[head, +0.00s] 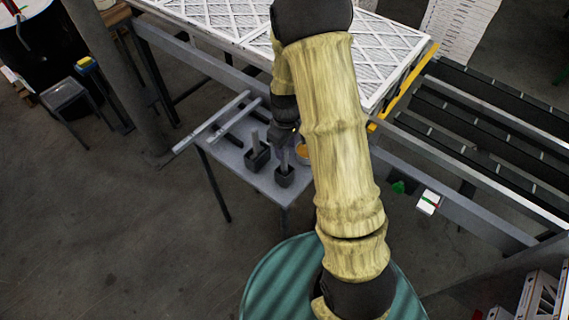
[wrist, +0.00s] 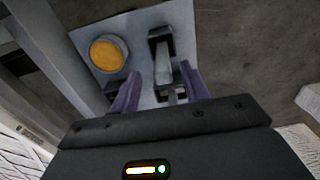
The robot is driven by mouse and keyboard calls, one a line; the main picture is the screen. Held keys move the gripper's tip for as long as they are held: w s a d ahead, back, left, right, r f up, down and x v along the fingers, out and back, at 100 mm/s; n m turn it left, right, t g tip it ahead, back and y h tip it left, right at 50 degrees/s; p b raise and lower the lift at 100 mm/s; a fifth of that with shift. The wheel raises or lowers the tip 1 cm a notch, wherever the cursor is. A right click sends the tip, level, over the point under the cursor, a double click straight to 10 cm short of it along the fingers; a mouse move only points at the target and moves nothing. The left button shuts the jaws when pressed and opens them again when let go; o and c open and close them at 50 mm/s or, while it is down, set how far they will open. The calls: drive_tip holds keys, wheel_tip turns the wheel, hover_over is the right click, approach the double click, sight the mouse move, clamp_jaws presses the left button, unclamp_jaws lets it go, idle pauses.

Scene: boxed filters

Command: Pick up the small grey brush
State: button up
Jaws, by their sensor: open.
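Two small grey brush-like items with dark block bases and upright light handles stand on a small grey table (head: 228,155). In the head view one is the left brush (head: 257,157) and the other the right brush (head: 284,174). My gripper (head: 287,143) is just behind them, low over the table and partly hidden by my arm. In the wrist view, the purple fingers of my gripper (wrist: 162,90) are apart. One brush (wrist: 162,60) shows just beyond the fingertips, its handle towards the gap. Another dark-and-grey part lies partly hidden between the fingers. I cannot tell which brush the task means.
A can with an orange-yellow top (wrist: 107,53) stands close beside the fingers; it also shows in the head view (head: 302,151). Long bars (head: 212,124) lie at the table's left.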

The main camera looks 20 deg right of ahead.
drive_tip(key=shift+a+f+p, duration=0.2)
drive_tip(key=shift+f+p, duration=1.05)
drive_tip(key=shift+f, duration=1.35)
clamp_jaws()
drive_tip(key=shift+w, duration=0.1)
wheel_tip(320, 180, up, 10)
drive_tip(key=b, duration=0.2)
drive_tip(key=shift+b, duration=0.4)
